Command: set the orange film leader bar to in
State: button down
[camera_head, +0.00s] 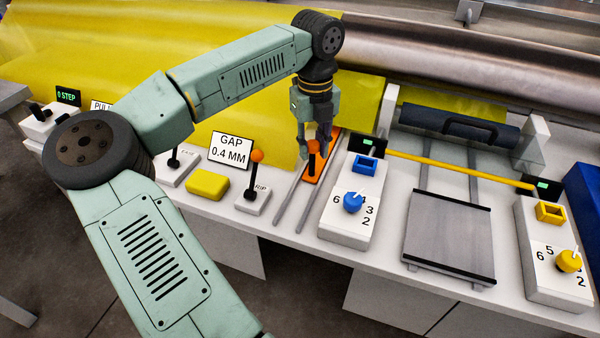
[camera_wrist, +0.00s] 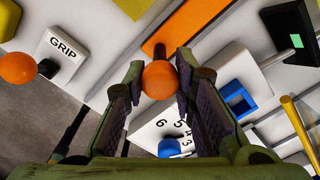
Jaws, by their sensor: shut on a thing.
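The orange film leader bar (camera_head: 308,179) is a narrow orange plate lying between two grey rails on the white bench, with a dark post topped by an orange ball. In the wrist view the bar (camera_wrist: 185,25) runs up to the right, and its orange ball (camera_wrist: 159,80) sits between my fingers. My gripper (camera_head: 315,140) points down over the bar and is shut on its knob; it also shows in the wrist view (camera_wrist: 160,88). The far part of the bar is partly hidden by my gripper.
A white box marked GRIP (camera_wrist: 62,45) with an orange-ball lever stands left of the bar. A blue-knob dial box (camera_head: 345,225) stands close right. The GAP sign (camera_head: 231,150) and yellow block (camera_head: 207,185) are farther left. A yellow rod (camera_head: 450,170) crosses the right side.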

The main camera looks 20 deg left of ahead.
jog(key=w, duration=0.6)
jog(key=shift+w+d+p, duration=0.15)
jog(key=shift+w+p, duration=0.2)
jog(key=shift+w, duration=0.05)
jog(key=shift+w+r, duration=0.1)
jog(key=shift+w, duration=0.1)
jog(key=c, duration=1.3)
grip_release()
notch_tip(320, 180, up, 12)
